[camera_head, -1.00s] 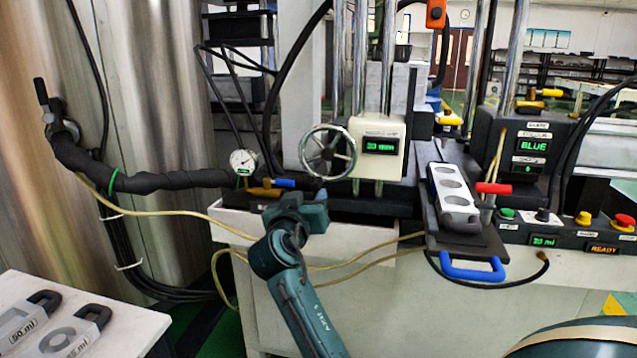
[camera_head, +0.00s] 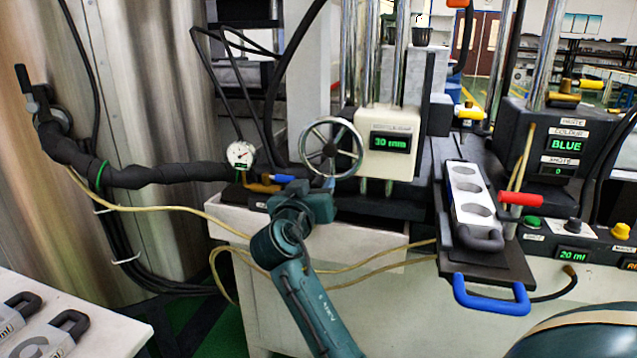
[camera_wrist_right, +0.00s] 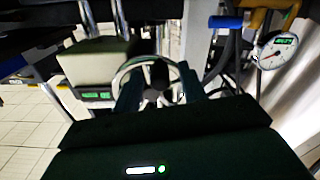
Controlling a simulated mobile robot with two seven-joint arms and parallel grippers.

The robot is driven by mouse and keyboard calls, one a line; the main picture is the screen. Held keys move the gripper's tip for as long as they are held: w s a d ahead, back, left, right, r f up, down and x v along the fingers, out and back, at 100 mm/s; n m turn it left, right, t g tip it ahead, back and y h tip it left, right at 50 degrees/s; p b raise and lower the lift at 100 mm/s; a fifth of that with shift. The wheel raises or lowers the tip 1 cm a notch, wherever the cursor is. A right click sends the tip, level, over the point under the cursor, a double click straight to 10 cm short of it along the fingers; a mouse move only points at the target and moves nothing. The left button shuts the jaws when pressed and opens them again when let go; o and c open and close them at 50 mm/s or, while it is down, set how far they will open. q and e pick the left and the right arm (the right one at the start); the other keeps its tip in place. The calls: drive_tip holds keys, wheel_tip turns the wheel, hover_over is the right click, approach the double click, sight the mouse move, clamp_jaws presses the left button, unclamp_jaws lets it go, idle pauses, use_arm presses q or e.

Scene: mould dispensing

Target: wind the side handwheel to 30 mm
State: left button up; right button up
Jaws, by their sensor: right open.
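The side handwheel (camera_head: 331,150), a spoked metal wheel, is on the left of a cream housing with a green display (camera_head: 390,142) that reads 30 mm. My right gripper (camera_head: 312,197) is just below the wheel in the head view, its fingers mostly hidden. In the right wrist view the open fingers (camera_wrist_right: 160,84) point at the handwheel (camera_wrist_right: 128,72), one on each side of its hub. I cannot tell whether they touch it. My left gripper is not in view.
A pressure gauge (camera_head: 240,154) and a blue-handled valve (camera_head: 282,178) are close on the left. A thick black hose (camera_head: 140,176) runs further left. A mould (camera_head: 463,180) lies on a tray with a blue handle (camera_head: 490,298) at right. A white table (camera_head: 95,308) is at lower left.

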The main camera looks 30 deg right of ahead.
idle(0.4)
clamp_jaws()
idle(0.4)
